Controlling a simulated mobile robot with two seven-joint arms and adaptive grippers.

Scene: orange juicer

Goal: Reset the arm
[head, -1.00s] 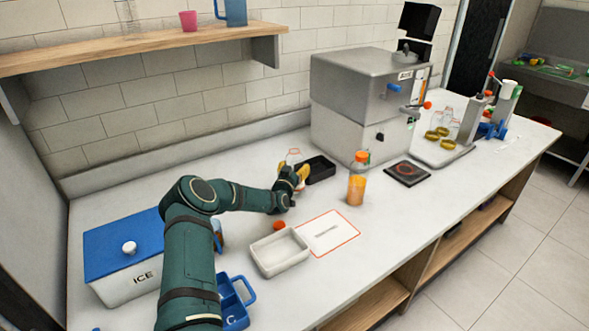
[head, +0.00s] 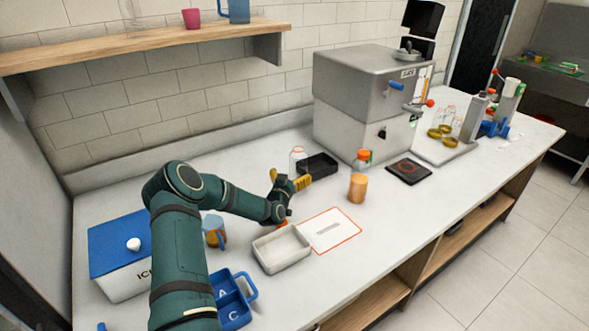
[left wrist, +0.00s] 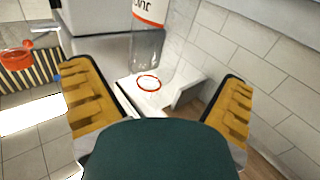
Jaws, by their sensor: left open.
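My left arm reaches in from the left of the head view, bent at the elbow. Its gripper (head: 287,181) has yellow fingers, is open and is held above the counter. It stands in front of a clear bottle (head: 297,155) and a black tray (head: 318,166). In the left wrist view the two yellow fingers (left wrist: 157,80) are spread wide with nothing between them. A clear container with an orange and white label (left wrist: 150,12) shows beyond them. My right gripper is in neither view.
On the counter (head: 400,210) stand a white tray (head: 282,268), an orange-filled container (head: 357,188), a blue-lidded ice box (head: 118,278), a blue caddy (head: 245,284), an amber jug (head: 214,229) and a grey juicer (head: 340,110). A wooden shelf (head: 150,60) hangs above.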

